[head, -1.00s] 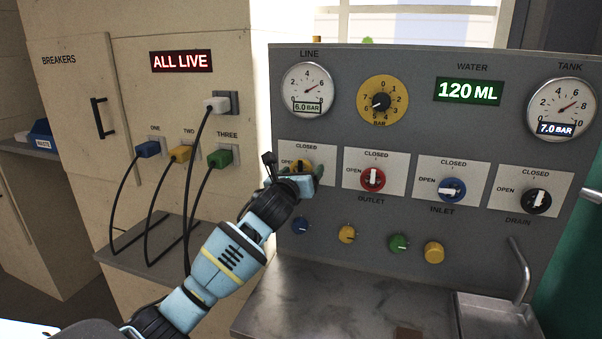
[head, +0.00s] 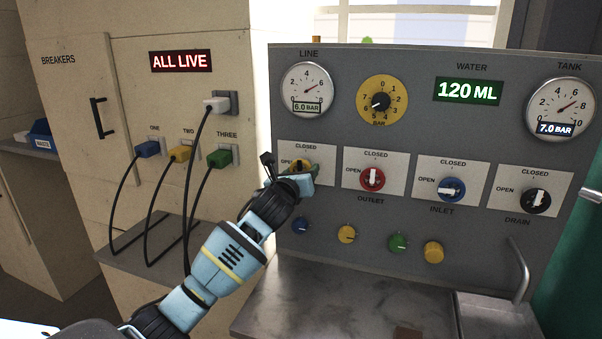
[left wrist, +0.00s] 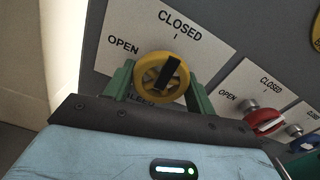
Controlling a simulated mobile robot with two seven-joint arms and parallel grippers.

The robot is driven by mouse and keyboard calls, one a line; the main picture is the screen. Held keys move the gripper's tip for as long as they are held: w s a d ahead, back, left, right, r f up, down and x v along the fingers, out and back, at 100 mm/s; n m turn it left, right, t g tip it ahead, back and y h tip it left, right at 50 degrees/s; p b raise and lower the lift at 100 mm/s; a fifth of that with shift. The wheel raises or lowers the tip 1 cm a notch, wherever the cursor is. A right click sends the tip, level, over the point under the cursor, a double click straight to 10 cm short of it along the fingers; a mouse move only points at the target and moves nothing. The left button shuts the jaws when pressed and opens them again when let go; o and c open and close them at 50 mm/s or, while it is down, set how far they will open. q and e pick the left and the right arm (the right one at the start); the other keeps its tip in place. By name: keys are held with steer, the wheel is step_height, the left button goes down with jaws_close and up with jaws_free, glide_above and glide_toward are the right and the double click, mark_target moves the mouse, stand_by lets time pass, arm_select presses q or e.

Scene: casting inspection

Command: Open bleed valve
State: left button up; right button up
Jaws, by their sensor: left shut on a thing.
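The bleed valve is a round yellow knob with a black bar, on a white plate marked OPEN and CLOSED. In the head view the knob (head: 299,165) is at the left of the valve row, partly covered by my left gripper (head: 306,175). In the left wrist view the green fingers of my left gripper (left wrist: 160,86) stand on both sides of the knob (left wrist: 143,72) and are shut on it. The black bar lies roughly in line with the CLOSED mark. The lettering below the knob is partly hidden. My right gripper is not in view.
To the right are the red outlet valve (head: 373,179), blue inlet valve (head: 452,189) and black drain valve (head: 536,201). Several small knobs sit below. The line gauge (head: 307,88) reads 6.0 bar; the tank gauge (head: 561,108) reads 7.0. Cabled plugs hang at left.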

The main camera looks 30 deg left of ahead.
arm_select(q)
steer(key=n, duration=0.4)
steer(key=shift+n, duration=0.3)
steer(key=n, duration=0.4)
steer(key=shift+d+n, duration=0.1)
steer(key=shift+n, duration=0.2)
steer(key=n, duration=0.4)
steer(key=shift+r, duration=0.15)
steer(key=shift+n, duration=2)
steer(key=o, duration=1)
steer(key=shift+v, duration=3.9)
